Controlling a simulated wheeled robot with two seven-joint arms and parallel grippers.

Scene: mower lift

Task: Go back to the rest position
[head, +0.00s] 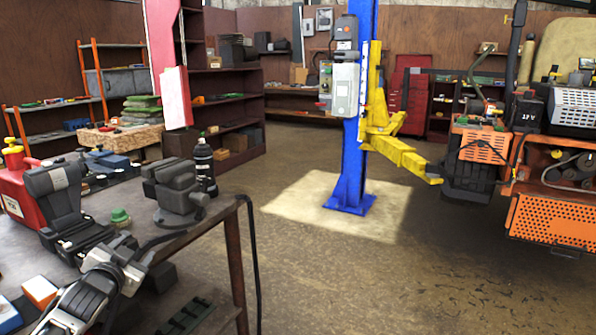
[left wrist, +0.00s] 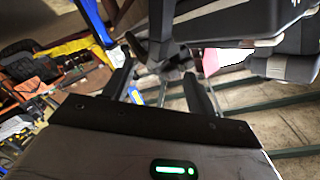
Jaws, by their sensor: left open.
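My left gripper (head: 137,262) is at the lower left of the head view, near the edge of the workbench (head: 232,212). In the left wrist view its two dark fingers stand apart, and the left gripper (left wrist: 158,72) is open with nothing clearly held between them. A dark vise (head: 176,192) stands on the bench, beyond the gripper in the head view. I cannot tell the exact gap between the gripper and the bench. My right gripper is not in view.
A black bottle (head: 204,167), a red can (head: 18,185) and a green-capped item (head: 120,217) stand on the bench. A blue lift post (head: 352,170) with a yellow arm (head: 400,155) and an orange mower (head: 556,218) stand beyond. The middle floor is clear.

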